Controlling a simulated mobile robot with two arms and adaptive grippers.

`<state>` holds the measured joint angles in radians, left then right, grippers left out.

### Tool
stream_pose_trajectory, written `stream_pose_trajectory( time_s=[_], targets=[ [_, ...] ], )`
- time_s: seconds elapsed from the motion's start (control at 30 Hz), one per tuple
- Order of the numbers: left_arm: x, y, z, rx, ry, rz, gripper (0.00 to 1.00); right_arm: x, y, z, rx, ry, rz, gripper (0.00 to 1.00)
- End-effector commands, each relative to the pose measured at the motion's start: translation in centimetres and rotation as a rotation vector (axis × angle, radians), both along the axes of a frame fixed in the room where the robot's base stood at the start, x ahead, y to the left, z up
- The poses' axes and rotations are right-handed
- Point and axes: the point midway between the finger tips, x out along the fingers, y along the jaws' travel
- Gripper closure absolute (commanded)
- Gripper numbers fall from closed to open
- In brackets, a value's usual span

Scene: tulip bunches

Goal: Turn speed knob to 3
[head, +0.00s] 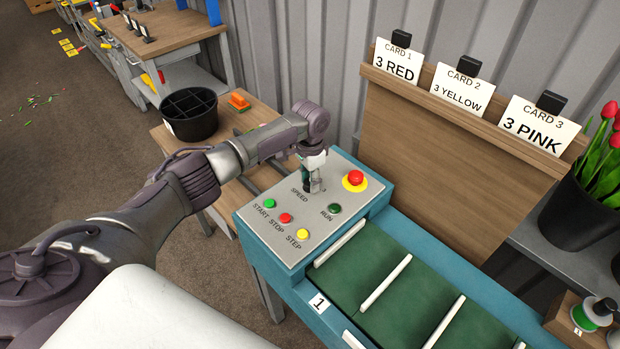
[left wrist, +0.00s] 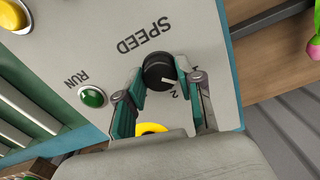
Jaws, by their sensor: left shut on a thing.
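The black speed knob (left wrist: 159,70) sits on the grey control panel (head: 285,235), beside the SPEED label. In the left wrist view the knob's white pointer slants toward the printed 2, and another mark lies partly behind a finger. My left gripper (left wrist: 161,76) is shut on the knob, with one green-padded finger on each side. In the head view my left gripper (head: 313,178) points down at the panel and hides most of the knob. My right gripper is not in view.
A red stop button (head: 355,177) on a yellow ring stands close to the gripper. A green run button (head: 334,208) and coloured start, stop and step buttons are nearby. A green conveyor belt (head: 385,262) with white dividers runs off to the lower right.

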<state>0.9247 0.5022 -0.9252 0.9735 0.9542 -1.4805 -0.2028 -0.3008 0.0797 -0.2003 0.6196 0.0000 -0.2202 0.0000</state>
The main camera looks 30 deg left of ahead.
Motion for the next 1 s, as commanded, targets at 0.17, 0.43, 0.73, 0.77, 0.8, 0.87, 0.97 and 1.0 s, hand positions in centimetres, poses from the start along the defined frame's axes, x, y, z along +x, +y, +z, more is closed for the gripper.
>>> stream_pose_trajectory(
  time_s=[0.17, 0.43, 0.73, 0.77, 0.8, 0.87, 0.97, 1.0],
  targets=[
    [0.01, -0.11, 0.09, -0.002, 0.0, -0.165, 0.98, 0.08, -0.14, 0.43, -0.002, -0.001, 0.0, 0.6],
    [0.06, -0.04, 0.09, -0.001, -0.002, -0.421, 0.98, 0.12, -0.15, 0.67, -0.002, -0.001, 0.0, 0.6],
    [0.04, -0.08, 0.04, -0.001, -0.002, -0.706, 0.98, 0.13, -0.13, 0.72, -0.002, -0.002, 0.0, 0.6],
    [0.04, -0.08, 0.04, 0.0, -0.002, -0.735, 0.98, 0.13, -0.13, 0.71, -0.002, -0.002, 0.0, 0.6],
    [0.03, -0.07, 0.03, 0.0, -0.002, -0.773, 0.98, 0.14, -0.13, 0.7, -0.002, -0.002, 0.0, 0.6],
    [0.02, -0.08, 0.02, 0.0, -0.002, -0.83, 0.98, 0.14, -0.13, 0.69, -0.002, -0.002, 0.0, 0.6],
    [0.03, -0.09, 0.02, -0.001, -0.003, -0.925, 0.98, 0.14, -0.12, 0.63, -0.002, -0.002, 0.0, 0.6],
    [0.03, -0.1, 0.02, -0.001, -0.003, -0.963, 0.98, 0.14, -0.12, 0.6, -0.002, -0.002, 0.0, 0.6]
  ],
)
